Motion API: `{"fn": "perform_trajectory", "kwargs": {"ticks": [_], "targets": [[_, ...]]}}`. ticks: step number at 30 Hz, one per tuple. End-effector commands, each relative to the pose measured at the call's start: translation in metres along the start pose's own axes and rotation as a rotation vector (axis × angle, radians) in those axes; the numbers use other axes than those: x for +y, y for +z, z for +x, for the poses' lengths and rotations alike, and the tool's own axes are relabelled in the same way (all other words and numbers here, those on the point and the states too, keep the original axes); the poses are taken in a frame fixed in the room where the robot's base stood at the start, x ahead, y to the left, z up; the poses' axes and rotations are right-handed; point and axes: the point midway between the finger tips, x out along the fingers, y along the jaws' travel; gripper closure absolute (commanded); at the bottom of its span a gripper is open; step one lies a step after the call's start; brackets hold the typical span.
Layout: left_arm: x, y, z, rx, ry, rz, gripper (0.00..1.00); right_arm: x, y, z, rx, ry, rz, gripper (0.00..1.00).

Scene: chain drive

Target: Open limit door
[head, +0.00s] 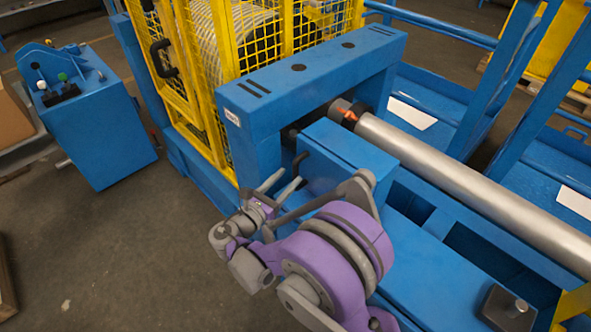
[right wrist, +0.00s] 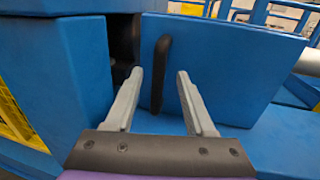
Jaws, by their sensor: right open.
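A blue box-like door (head: 345,150) stands beside the blue frame in the head view. It also fills the middle of the right wrist view (right wrist: 225,75). A black upright bar handle (right wrist: 160,65) is on its face. My right gripper (right wrist: 160,73) is open, its two grey fingers pointing at the door. In the picture the handle lies between the fingers; I cannot tell whether they reach around it. A dark gap shows left of the door's edge. In the head view my right gripper (head: 283,180) is in front of the door's left end. My left gripper is not in view.
A blue frame (head: 310,65) stands behind the door, next to a yellow mesh cage (head: 195,75) with a black handle. A steel roller (head: 470,185) runs to the right. A blue control console (head: 95,130) stands at left. Open floor (head: 110,250) lies at lower left.

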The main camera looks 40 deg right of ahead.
Motion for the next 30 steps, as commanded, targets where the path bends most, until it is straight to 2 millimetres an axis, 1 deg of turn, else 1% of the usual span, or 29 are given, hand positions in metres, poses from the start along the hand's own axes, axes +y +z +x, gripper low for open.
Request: {"fn": "perform_trajectory", "kwargs": {"ticks": [1, 3, 6, 9, 13, 20, 23, 27, 29, 30], "targets": [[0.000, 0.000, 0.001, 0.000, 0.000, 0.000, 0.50, -0.001, 0.000, 0.011, -0.001, -0.004, 0.000, 0.45], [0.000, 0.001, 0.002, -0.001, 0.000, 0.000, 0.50, -0.001, 0.000, 0.022, 0.000, -0.003, 0.000, 0.45], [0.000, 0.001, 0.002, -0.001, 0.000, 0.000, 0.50, 0.000, -0.001, 0.036, 0.001, -0.002, 0.001, 0.45], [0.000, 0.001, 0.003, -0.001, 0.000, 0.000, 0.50, 0.000, -0.001, 0.045, 0.001, 0.000, 0.001, 0.45], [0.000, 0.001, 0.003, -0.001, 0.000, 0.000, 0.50, 0.000, 0.000, 0.050, 0.001, 0.000, 0.001, 0.45], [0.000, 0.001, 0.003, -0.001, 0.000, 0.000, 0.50, 0.000, 0.000, 0.050, 0.002, 0.001, 0.001, 0.45], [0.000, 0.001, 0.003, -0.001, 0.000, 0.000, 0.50, 0.000, 0.000, 0.050, 0.002, 0.001, 0.001, 0.62], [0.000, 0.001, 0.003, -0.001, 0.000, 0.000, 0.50, 0.000, 0.000, 0.050, 0.002, 0.001, 0.001, 0.87], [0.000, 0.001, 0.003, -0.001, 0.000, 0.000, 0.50, 0.001, 0.000, 0.050, 0.002, 0.001, 0.001, 0.98], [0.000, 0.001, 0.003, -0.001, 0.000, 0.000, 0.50, 0.001, 0.000, 0.050, 0.002, 0.001, 0.001, 1.00]]}}
